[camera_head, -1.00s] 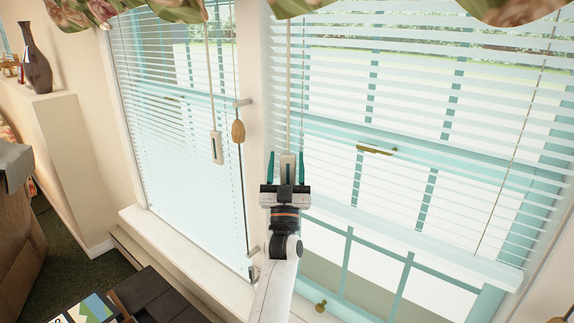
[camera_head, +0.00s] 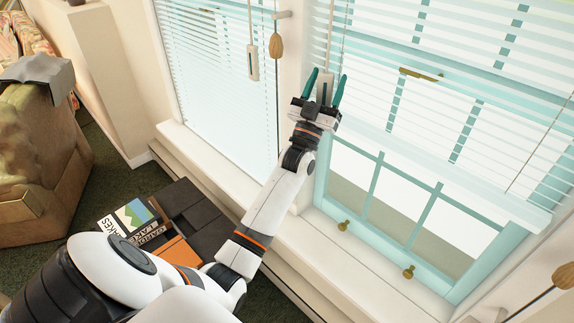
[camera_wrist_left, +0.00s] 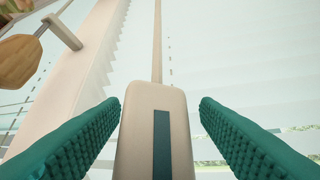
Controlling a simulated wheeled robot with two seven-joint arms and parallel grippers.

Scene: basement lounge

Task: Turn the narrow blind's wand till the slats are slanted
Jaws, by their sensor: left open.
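The narrow blind (camera_head: 215,80) hangs in the left window, with its slats close together. Its wand, a pale rod with a thicker handle (camera_head: 252,62), hangs at its right side, apart from my gripper. A second wand (camera_head: 331,30) hangs at the left edge of the wider right blind (camera_head: 465,85). My left gripper (camera_head: 329,80) is open, its teal fingers on either side of this second wand's handle. In the left wrist view the handle (camera_wrist_left: 154,110), with a dark strip, stands between the spread fingers (camera_wrist_left: 155,135), with a gap on each side. My right gripper is out of view.
A wooden cord tassel (camera_head: 276,45) hangs beside the window post; it also shows in the left wrist view (camera_wrist_left: 20,60). Below are the sill (camera_head: 345,250), a dark table with books (camera_head: 135,218) and an armchair (camera_head: 40,150) at left.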

